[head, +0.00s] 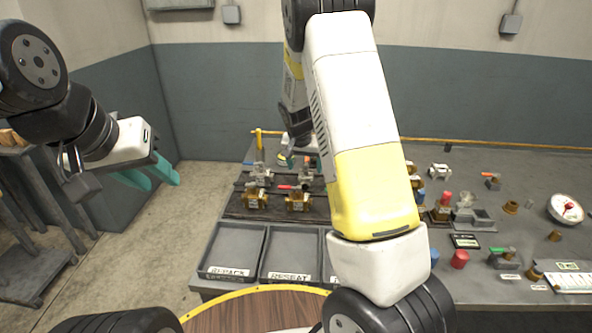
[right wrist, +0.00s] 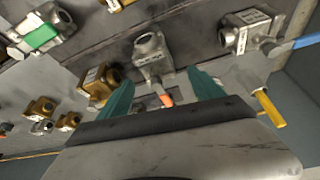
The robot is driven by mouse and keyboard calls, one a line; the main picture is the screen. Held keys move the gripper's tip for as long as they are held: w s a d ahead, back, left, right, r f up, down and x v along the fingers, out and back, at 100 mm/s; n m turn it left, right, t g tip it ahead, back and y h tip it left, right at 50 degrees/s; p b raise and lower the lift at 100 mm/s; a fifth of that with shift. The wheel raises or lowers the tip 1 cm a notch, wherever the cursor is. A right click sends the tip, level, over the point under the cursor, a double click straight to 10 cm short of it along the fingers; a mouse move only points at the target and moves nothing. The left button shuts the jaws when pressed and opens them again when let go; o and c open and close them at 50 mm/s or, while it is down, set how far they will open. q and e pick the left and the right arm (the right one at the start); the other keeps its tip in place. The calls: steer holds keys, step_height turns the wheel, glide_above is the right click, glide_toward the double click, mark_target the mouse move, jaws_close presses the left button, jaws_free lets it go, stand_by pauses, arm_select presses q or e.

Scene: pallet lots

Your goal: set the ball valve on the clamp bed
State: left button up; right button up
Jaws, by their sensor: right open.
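Several ball valves with steel or brass bodies stand on a dark board (head: 235,207) left of centre in the head view. In the right wrist view, a steel valve (right wrist: 150,55) with an orange-red handle lies just beyond and between the teal fingertips of my right gripper (right wrist: 163,88), which is open and empty. A brass valve (right wrist: 97,84) sits beside the left finger. In the head view my right arm hides most of that gripper. My left gripper (head: 152,175) is open and empty over the floor at left. I cannot tell which fixture is the clamp bed.
Grey trays, one marked REPACK (head: 230,254) and one RESEAT (head: 289,256), line the front of the bench. A yellow post (right wrist: 268,107) stands near the right finger. A gauge (head: 565,208), a red cap (head: 459,259) and small fittings occupy the right side.

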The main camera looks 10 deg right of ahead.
steer(key=x, duration=0.3)
steer(key=shift+d+f, duration=0.1)
steer(key=shift+f, duration=0.2)
jaws_close()
